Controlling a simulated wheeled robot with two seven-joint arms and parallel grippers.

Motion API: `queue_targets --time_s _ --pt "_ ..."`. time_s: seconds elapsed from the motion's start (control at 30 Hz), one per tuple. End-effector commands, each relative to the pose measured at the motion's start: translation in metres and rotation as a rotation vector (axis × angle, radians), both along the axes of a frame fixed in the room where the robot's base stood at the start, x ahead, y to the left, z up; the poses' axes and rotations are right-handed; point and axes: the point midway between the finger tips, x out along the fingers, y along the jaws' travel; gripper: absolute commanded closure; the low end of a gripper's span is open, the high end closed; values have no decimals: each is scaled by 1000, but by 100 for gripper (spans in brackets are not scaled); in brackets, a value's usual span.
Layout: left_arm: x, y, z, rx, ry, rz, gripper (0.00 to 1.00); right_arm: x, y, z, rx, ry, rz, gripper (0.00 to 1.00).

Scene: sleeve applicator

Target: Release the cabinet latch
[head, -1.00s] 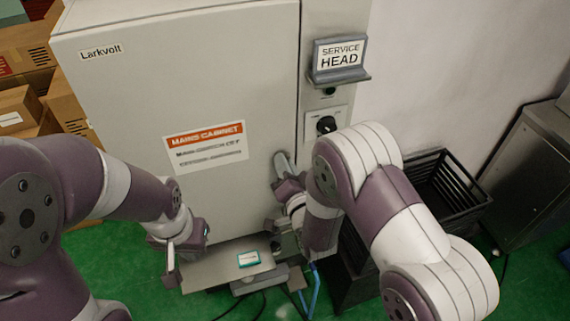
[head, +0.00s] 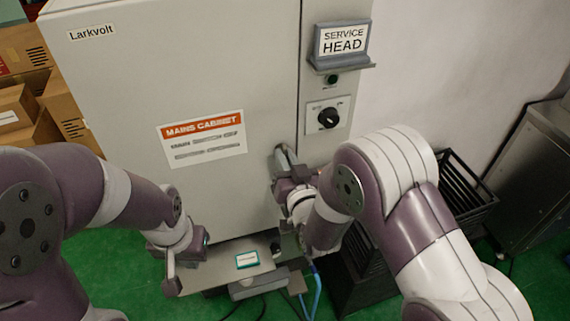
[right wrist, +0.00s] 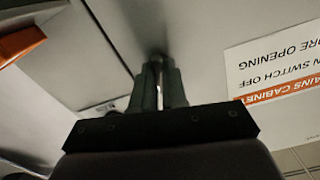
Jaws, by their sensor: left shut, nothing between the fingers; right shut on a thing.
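The grey mains cabinet (head: 110,80) has a closed door with an orange and white label (head: 203,138). The latch handle (head: 283,157) is a grey lever near the door's right edge, low down. My right gripper (head: 290,176) is shut on the latch handle, covering its lower part. In the right wrist view, my right gripper's fingers (right wrist: 158,88) close around a thin metal part of the latch handle (right wrist: 158,68) against the door. My left gripper (head: 172,286) is shut and empty, low in front of the cabinet at the left, apart from the latch.
A dark rotary switch (head: 328,118) and the service head sign (head: 343,40) are on the panel right of the door. A small tray (head: 215,270) sits below the cabinet. Black crates (head: 465,185) stand to the right, cardboard boxes (head: 25,70) to the left.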

Motion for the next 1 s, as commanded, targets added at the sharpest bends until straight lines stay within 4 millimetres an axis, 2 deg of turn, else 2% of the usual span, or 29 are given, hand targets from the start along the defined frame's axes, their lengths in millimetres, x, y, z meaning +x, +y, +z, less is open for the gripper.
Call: queue_targets --time_s 0.1,0.4,0.97,1.0 --pt "0 0 -9 0 0 0 100 0 0 -1 -67 -27 -1 100" --pt "0 0 -16 0 0 0 100 0 0 1 -186 -66 -1 100" --pt "0 0 -18 0 0 0 100 0 0 2 -218 -75 -1 100" --pt "0 0 -18 0 0 0 100 0 0 2 -218 -75 -1 84"
